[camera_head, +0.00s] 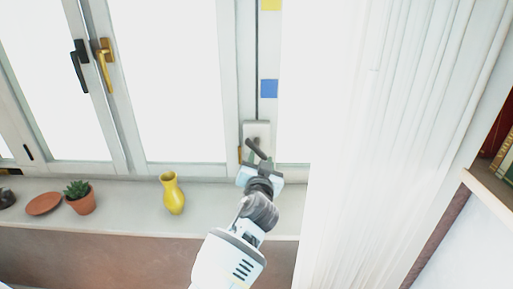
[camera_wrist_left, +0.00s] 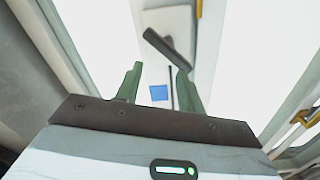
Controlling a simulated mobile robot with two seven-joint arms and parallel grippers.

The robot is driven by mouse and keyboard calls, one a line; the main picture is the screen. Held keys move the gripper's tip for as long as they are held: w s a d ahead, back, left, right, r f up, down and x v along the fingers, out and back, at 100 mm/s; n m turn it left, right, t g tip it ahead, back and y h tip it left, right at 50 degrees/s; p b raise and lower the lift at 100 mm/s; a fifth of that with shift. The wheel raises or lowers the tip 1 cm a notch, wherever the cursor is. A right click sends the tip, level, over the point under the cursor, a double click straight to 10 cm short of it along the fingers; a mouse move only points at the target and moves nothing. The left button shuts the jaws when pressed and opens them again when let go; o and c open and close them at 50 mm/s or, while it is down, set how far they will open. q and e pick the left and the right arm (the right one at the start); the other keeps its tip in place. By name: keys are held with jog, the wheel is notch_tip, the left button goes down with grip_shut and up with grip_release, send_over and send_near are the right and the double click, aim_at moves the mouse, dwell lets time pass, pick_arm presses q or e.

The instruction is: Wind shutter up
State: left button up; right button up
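The shutter winder is a white wall box (camera_head: 257,129) on the strip between the windows, with a dark crank handle (camera_head: 256,147) on it. In the left wrist view the crank handle (camera_wrist_left: 168,48) lies slanted across the white box (camera_wrist_left: 170,20). My left gripper (camera_head: 260,168) is at the winder, just below the crank in the head view. In the left wrist view its two green fingers (camera_wrist_left: 159,72) are apart with nothing held; the crank's lower end is near the right fingertip, and I cannot tell whether they touch. My right gripper is not in view.
A yellow vase (camera_head: 172,193), a potted succulent (camera_head: 80,198) and a terracotta saucer (camera_head: 44,204) stand on the sill (camera_head: 125,213) to the left. A white curtain (camera_head: 390,150) hangs close on the right. The strip carries a blue square (camera_head: 269,88) and a yellow square (camera_head: 271,4).

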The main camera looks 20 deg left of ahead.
aim_at(256, 144)
pick_arm(q)
jog(key=n, duration=0.5)
jog(key=a+n, duration=0.1)
jog(key=n, duration=0.1)
jog(key=shift+w+f+b, duration=0.1)
jog(key=shift+f+b, duration=0.2)
jog(key=shift+b, duration=0.05)
jog(key=n, duration=0.5)
jog(key=shift+a+n, duration=0.3)
jog(key=shift+a, duration=0.05)
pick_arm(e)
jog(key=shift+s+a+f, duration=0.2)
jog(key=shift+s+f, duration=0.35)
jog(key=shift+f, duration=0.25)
pick_arm(q)
jog(key=shift+w+r, duration=0.1)
jog(key=shift+b+x, duration=0.35)
jog(key=shift+x, duration=3.45)
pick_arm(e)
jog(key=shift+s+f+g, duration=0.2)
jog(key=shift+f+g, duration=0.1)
pick_arm(q)
jog(key=shift+a, duration=0.15)
grip_shut()
